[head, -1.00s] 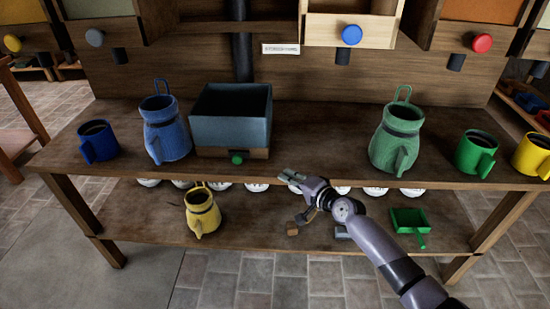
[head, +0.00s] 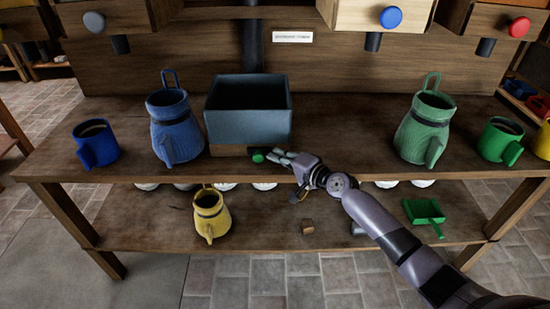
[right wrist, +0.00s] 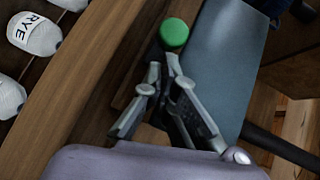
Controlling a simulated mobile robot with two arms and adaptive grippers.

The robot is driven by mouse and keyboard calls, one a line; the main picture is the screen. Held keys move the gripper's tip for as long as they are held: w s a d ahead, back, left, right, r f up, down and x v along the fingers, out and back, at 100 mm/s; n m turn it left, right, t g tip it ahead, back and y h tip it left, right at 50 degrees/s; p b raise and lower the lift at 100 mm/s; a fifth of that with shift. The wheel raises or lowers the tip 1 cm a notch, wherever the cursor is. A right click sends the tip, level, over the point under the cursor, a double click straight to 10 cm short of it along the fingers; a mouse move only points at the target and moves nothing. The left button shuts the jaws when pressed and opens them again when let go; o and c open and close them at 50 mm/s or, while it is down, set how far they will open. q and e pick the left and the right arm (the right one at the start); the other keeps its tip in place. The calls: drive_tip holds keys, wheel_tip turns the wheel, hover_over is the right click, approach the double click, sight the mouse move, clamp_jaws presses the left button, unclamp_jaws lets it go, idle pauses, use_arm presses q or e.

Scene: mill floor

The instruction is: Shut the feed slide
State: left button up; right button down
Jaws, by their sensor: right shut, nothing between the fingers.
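The blue-grey hopper box (head: 247,122) stands on the bench top. Below its front is a wooden piece (head: 228,150) with a green knob (head: 258,156); I take this to be the feed slide, and how far out it stands is hard to tell. My right gripper (head: 276,156) is shut and empty, just right of the green knob. In the right wrist view the fingertips (right wrist: 163,62) are close to the green knob (right wrist: 174,34); I cannot tell whether they touch. My left gripper is not in view.
A blue jug (head: 175,130) and blue mug (head: 96,145) stand left of the hopper. A green jug (head: 423,130) and green mug (head: 499,143) stand right. The lower shelf holds a yellow jug (head: 211,216), a green scoop (head: 424,211) and several white containers.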

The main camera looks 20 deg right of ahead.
sight(252, 167)
drive_tip(key=shift+a+f, duration=0.1)
drive_tip(key=shift+a, duration=0.15)
drive_tip(key=shift+w+f, duration=0.1)
drive_tip(key=shift+w, duration=0.05)
drive_tip(key=shift+d, duration=0.15)
drive_tip(key=a, duration=0.2)
drive_tip(key=w+a+p, duration=0.1)
drive_tip(key=a, duration=0.1)
drive_tip(key=w+a+p, duration=0.1)
drive_tip(key=a, duration=0.2)
drive_tip(key=shift+a, duration=0.2)
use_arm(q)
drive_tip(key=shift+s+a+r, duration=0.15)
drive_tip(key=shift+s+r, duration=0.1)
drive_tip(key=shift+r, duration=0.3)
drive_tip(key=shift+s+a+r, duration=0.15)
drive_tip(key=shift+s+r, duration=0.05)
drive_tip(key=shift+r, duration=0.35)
use_arm(e)
drive_tip(key=shift+d, duration=0.1)
